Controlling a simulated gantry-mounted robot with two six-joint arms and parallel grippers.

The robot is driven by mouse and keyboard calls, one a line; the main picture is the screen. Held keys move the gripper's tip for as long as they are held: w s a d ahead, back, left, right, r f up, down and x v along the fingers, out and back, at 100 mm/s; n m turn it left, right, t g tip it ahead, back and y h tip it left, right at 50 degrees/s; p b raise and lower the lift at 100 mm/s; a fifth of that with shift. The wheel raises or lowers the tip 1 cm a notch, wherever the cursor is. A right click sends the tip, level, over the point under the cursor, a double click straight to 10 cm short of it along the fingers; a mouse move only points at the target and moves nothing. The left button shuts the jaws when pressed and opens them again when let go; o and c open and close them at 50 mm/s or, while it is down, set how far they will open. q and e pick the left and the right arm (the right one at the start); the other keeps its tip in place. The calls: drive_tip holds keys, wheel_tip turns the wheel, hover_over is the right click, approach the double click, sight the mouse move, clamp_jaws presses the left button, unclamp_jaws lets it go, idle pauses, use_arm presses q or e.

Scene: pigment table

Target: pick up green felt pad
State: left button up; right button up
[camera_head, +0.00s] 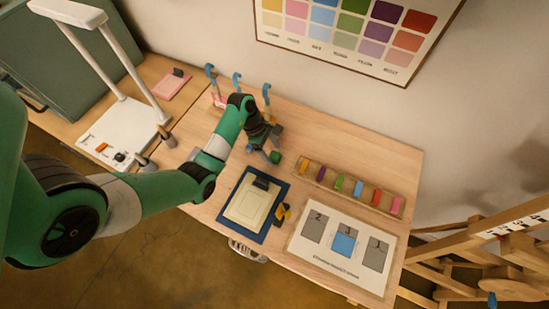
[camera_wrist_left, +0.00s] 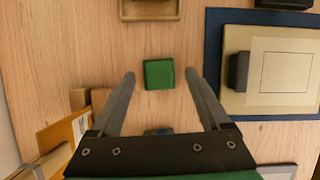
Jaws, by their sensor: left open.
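The green felt pad is a small dark green square (camera_wrist_left: 158,74) lying on the bare wood in the left wrist view. In the head view it shows as a small green patch (camera_head: 275,158) beside my left gripper (camera_head: 266,150). My left gripper also shows in the left wrist view (camera_wrist_left: 160,76), open, with one finger on each side of the pad. There are gaps between the pad and both fingers, and nothing is held. How high the fingertips are above the table is hard to tell. My right gripper is not in view.
A blue mat (camera_head: 276,222) with a cream panel and dark block lies in front. A wooden tray (camera_head: 344,190) of coloured blocks is to the right, behind a numbered white board (camera_head: 338,265). Blue hooks (camera_head: 237,80) stand at the back left. Bare table lies between hooks and tray.

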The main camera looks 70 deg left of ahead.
sight(278, 156)
use_arm(q)
drive_tip(key=shift+w+f, duration=0.15)
drive_tip(key=shift+f, duration=0.25)
clamp_jaws()
drive_tip(key=shift+r, duration=0.55)
wheel_tip(278, 156, up, 3)
drive_tip(key=shift+f+p, duration=0.1)
drive_tip(key=shift+p, duration=0.7)
drive_tip(key=s+d+r+p, duration=0.9)
drive_tip(key=d, duration=0.1)
drive_tip(key=shift+s+d, duration=0.15)
drive_tip(key=shift+d, duration=0.15)
